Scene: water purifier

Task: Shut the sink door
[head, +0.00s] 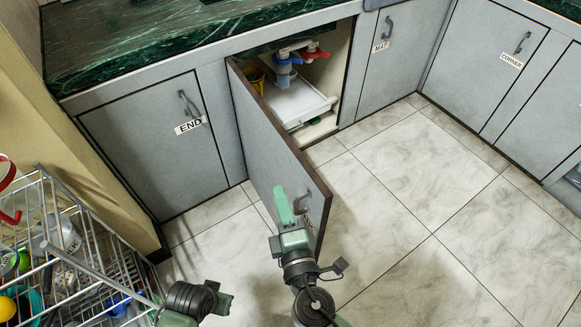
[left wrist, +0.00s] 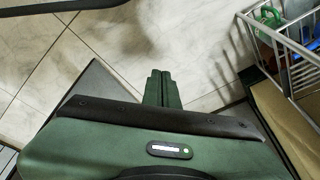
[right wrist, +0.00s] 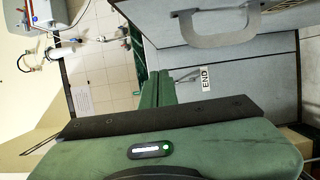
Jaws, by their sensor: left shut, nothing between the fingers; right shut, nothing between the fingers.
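The sink door (head: 262,140) is a grey cabinet door standing wide open, hinged at its left side and sticking out over the floor. Its handle (head: 302,201) is near the free edge and also shows close up in the right wrist view (right wrist: 216,28). My right gripper (head: 284,208) is shut and empty, on the outer-face side of the door near the handle. Whether it touches the door is unclear. Its fingers also show in the right wrist view (right wrist: 157,88). My left gripper (head: 224,303) is shut and empty, low over the floor; its fingers show in the left wrist view (left wrist: 162,88).
The open cabinet holds a white tray (head: 296,104) and blue and red valves (head: 284,72). A closed door labelled END (head: 150,140) is to the left. A wire rack (head: 110,255) with dishes stands at the lower left. Tiled floor (head: 400,200) on the right is clear.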

